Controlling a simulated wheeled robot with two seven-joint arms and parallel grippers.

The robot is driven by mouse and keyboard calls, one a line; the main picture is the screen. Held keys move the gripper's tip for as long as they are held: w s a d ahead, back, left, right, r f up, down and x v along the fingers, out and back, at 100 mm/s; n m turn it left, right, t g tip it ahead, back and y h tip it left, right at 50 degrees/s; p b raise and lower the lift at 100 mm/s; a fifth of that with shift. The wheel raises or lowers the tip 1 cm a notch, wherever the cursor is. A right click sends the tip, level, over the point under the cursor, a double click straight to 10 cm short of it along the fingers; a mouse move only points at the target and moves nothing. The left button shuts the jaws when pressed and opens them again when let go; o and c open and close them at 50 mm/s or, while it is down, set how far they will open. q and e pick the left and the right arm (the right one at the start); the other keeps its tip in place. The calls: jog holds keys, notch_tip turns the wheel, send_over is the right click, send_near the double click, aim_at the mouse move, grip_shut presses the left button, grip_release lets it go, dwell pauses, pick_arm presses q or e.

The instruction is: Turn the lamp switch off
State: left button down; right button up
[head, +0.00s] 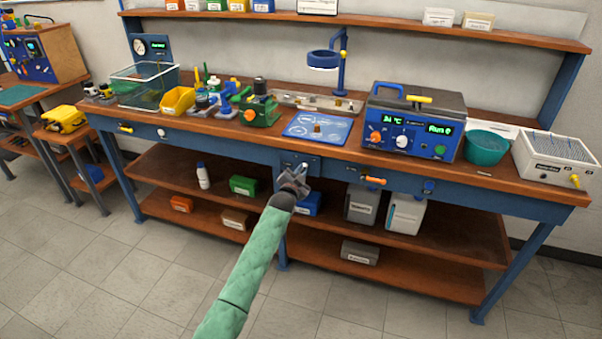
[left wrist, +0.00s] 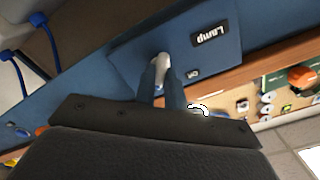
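The lamp switch panel is a blue plate below the bench top's front edge in the head view (head: 311,162). In the left wrist view the panel (left wrist: 130,60) carries a "Lamp" label (left wrist: 211,36) and a pale switch lever (left wrist: 163,62). My left gripper (head: 292,180) is in front of the panel. In the left wrist view its two fingers (left wrist: 162,85) are close together, with the lever between their tips. The ring lamp (head: 323,60) stands on a blue post at the back of the bench; its underside looks white. My right gripper is not in view.
The bench top's wooden front edge (head: 225,137) runs above the panel. Shelves with boxes (head: 243,185) lie below it. An orange handle (head: 373,180) sits on the front to the right. A heater unit (head: 415,125) stands on top. The floor in front is clear.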

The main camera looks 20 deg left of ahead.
pick_arm(q)
jog(key=shift+n, duration=0.4)
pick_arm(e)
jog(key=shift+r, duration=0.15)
pick_arm(q)
jog(key=shift+n, duration=1)
jog(key=n+p, duration=0.1)
jog(key=n, duration=0.7)
jog(key=shift+f+n+p, duration=0.1)
jog(key=shift+n+p, duration=0.2)
jog(key=shift+n, duration=2.3)
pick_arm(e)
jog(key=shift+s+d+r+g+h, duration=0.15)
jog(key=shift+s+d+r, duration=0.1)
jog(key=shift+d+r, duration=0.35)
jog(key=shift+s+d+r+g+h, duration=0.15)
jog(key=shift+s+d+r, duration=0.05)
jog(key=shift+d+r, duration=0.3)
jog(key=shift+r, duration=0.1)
pick_arm(q)
jog(key=c, duration=1.5)
grip_release()
jog(key=shift+o, duration=0.2)
